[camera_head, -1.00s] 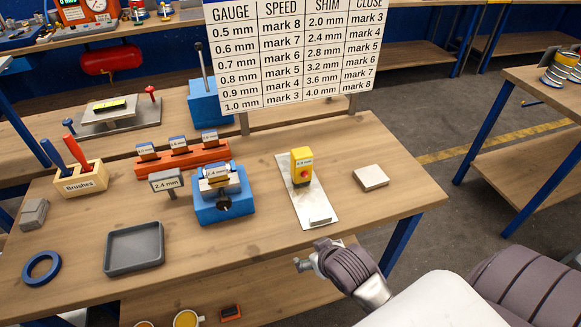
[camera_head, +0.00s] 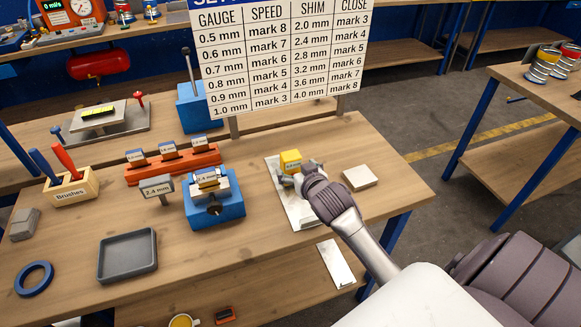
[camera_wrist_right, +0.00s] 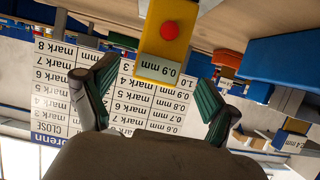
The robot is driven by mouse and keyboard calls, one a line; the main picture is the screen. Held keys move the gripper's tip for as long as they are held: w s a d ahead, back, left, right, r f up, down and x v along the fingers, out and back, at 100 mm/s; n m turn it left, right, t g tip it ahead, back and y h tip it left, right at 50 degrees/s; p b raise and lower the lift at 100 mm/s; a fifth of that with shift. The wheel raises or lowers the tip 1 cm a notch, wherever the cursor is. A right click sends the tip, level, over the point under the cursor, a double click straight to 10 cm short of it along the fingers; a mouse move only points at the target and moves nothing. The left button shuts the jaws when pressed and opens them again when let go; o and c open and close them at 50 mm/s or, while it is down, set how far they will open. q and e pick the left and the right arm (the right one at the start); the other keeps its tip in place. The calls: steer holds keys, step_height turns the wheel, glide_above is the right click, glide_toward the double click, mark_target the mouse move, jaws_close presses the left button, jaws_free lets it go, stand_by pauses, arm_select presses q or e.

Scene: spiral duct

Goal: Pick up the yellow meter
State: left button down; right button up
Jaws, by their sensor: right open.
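The yellow meter (camera_head: 290,160) stands on a pale metal plate (camera_head: 298,212) on the workbench, partly hidden by my right gripper (camera_head: 297,178) in the head view. In the right wrist view, which is upside down, the yellow meter (camera_wrist_right: 165,35) shows a red button and a "0.9 mm" label. My right gripper's green-padded fingers (camera_wrist_right: 155,78) are apart, one on each side of the meter's lower picture area. I cannot see contact between pads and meter. My left gripper is not in view.
A large settings board (camera_head: 280,60) rises behind. A grey tray (camera_head: 127,256) and brush holder (camera_head: 72,188) are at the left.

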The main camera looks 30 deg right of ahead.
mark_target(293, 164)
steer(key=shift+w+d, duration=0.1)
steer(key=shift+w, duration=0.35)
steer(key=p+x, duration=0.1)
steer(key=x, duration=0.3)
steer(key=shift+w+d+f+p, duration=0.15)
steer(key=shift+w+f+p, duration=0.1)
steer(key=shift+w+p, duration=0.1)
steer(key=shift+s, duration=0.15)
steer(key=shift+c, duration=0.8)
steer(key=c, duration=1.4)
steer(key=shift+r, duration=0.1)
